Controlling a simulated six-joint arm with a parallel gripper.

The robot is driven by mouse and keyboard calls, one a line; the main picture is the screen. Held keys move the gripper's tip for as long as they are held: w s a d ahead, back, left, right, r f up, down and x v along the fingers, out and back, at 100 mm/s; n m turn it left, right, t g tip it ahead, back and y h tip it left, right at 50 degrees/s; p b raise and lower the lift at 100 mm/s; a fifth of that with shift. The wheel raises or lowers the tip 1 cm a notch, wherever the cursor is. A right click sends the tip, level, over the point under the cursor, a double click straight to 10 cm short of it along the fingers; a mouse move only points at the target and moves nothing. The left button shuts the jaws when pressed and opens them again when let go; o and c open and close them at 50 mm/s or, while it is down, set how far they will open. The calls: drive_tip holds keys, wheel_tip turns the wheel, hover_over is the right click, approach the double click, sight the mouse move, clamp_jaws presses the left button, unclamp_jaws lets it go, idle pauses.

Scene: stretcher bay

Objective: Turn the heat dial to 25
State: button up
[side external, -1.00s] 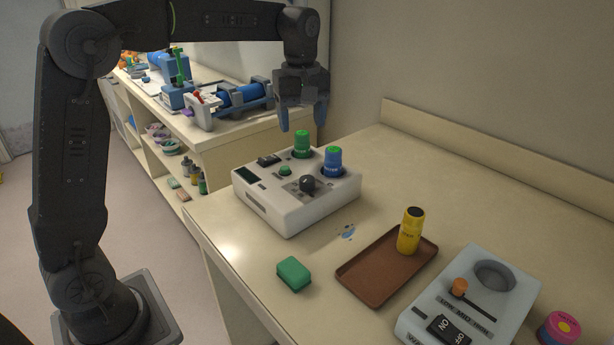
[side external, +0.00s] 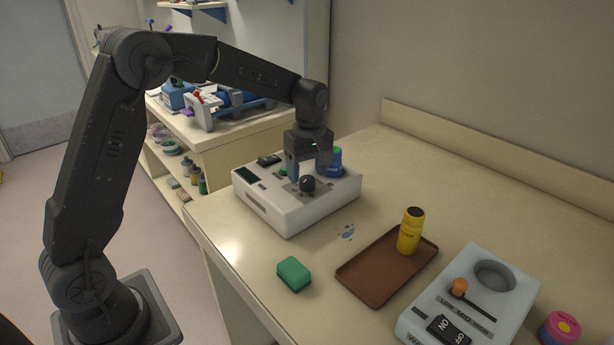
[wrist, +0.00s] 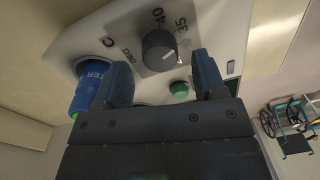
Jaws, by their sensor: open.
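The heat dial is a black round knob (side external: 307,184) on the front part of a white box (side external: 285,210). In the wrist view the knob (wrist: 160,50) has printed numbers beside it, 40 and 35 among them; I cannot tell where it points. My gripper (side external: 309,170) is over the box, fingers down, just behind the dial in the side view. In the wrist view its two fingers (wrist: 160,65) are apart with nothing held between them. The knob shows beyond the fingertips, not gripped.
A blue bottle (side external: 336,160) stands in the box close to my gripper. A green button (wrist: 179,88) is near the dial. A brown tray (side external: 375,282) with a yellow bottle (side external: 410,230), a green block (side external: 294,274) and a grey switch box (side external: 490,290) are nearer the camera.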

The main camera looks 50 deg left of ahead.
drive_tip(key=shift+f, duration=1)
drive_tip(key=c, duration=0.9)
